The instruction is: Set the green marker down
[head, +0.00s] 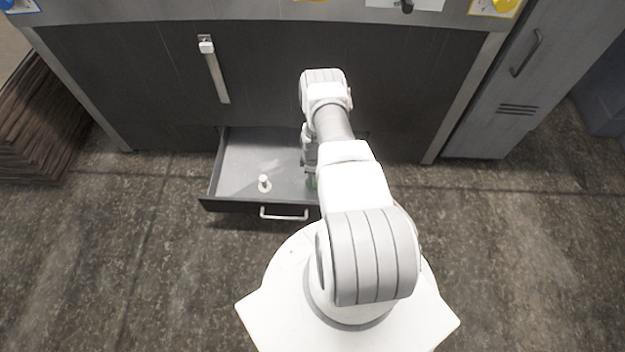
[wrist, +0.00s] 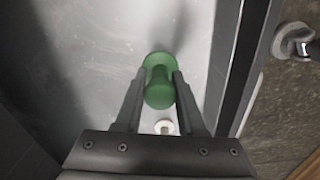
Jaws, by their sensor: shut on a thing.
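The green marker (wrist: 159,95) has a rounded knob above a wider round base. My gripper (wrist: 159,75) is shut on it, one finger on each side, in the wrist view. The marker is over the grey floor of an open drawer (head: 236,150). I cannot tell whether its base touches the floor. My arm hides most of the gripper there.
A white marker (head: 264,184) stands in the drawer, left of the green one. The drawer's front wall and handle (head: 284,214) are close by. Left of the white marker the drawer floor is bare. A grey counter (head: 250,10) lies above the drawer.

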